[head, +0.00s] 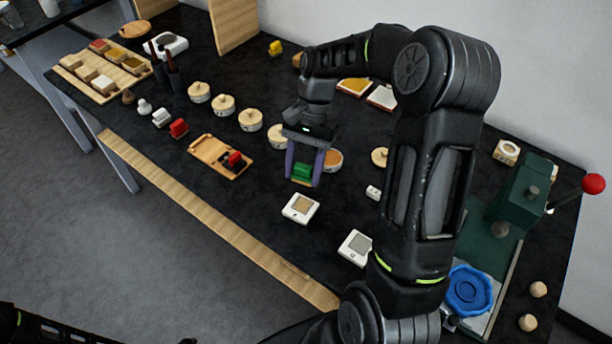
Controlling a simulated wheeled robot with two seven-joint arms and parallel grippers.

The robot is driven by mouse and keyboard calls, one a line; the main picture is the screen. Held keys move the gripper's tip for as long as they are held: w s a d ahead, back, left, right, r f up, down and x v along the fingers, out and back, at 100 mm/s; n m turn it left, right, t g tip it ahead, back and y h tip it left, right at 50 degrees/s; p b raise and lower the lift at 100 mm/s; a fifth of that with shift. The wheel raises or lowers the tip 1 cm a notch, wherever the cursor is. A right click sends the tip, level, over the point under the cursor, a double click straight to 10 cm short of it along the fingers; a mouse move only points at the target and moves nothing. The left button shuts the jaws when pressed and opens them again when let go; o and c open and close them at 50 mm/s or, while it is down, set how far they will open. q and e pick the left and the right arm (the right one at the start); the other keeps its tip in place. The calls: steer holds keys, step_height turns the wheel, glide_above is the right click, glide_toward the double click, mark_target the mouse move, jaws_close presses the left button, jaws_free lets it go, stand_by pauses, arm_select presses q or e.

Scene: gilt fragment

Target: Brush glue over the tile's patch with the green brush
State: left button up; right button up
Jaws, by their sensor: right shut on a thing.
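My right gripper (304,167) is shut on the green brush (302,172) and holds it over the black table. The brush's lower end is hard to make out. A white tile with a tan square patch (300,208) lies just below the brush in the picture. A second white tile with a grey patch (356,247) lies to its right, nearer my right arm. A round dish with orange-brown contents (333,160) is just right of the gripper, partly hidden by it; I cannot tell whether it holds the glue. My left gripper is out of the picture.
A green press (520,195) with a red-knobbed lever stands right. The table (245,205) is bare left of the tan-patched tile.

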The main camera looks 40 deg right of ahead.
steer(key=shift+w+a+f, duration=0.1)
steer(key=shift+w+a, duration=0.05)
steer(key=shift+a, duration=0.05)
steer(key=shift+s+d, duration=0.3)
steer(key=shift+d, duration=0.2)
steer(key=shift+b, duration=0.3)
